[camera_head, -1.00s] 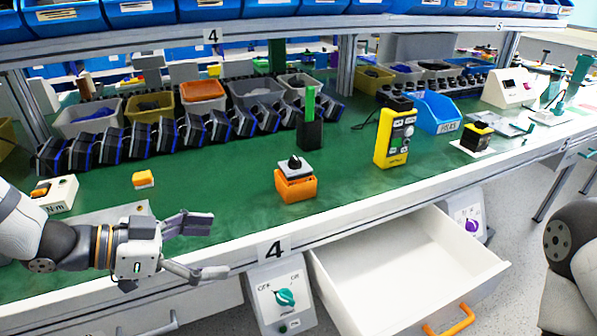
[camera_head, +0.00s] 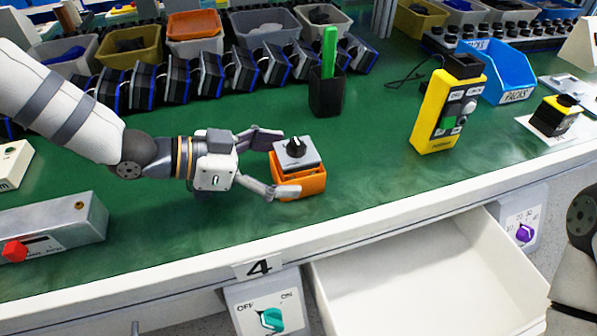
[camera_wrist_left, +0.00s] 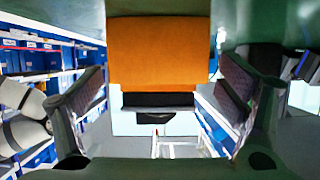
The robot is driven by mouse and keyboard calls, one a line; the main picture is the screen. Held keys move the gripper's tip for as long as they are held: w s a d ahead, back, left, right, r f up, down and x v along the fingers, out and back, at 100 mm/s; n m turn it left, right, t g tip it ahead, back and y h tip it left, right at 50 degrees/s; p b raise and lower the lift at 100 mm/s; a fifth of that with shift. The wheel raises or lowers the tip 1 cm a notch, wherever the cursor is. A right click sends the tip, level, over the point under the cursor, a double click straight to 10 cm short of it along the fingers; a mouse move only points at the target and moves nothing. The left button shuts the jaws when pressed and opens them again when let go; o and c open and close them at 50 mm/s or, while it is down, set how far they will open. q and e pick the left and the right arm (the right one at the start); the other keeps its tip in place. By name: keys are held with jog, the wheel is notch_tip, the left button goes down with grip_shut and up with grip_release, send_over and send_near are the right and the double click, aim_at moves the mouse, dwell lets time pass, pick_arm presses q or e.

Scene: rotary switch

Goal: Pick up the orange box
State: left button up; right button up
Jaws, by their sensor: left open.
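The orange box (camera_head: 312,184) sits on the green bench near its front edge, with a grey plate and black rotary knob (camera_head: 296,147) on top. My left gripper (camera_head: 283,163) is open beside the box on its left. Its two fingers point right, one toward the far side and one by the near front corner. In the left wrist view the orange box (camera_wrist_left: 158,52) lies straight ahead, between the two spread fingers (camera_wrist_left: 160,103). I cannot tell whether a finger touches the box. My right gripper is not in view.
A black holder (camera_head: 327,92) with a green piece stands behind the box. A yellow control box (camera_head: 447,108) and a blue bin (camera_head: 497,70) are to the right. An open white drawer (camera_head: 430,275) juts out below the bench. A grey box with a red knob (camera_head: 52,228) is at left.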

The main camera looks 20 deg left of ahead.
aim_at(312, 185)
pick_arm(q)
jog(key=x, duration=0.3)
jog(key=shift+d+f, duration=0.15)
jog(key=shift+f, duration=0.05)
jog(key=shift+r, duration=0.1)
jog(key=shift+c, duration=0.3)
jog(key=c, duration=1.2)
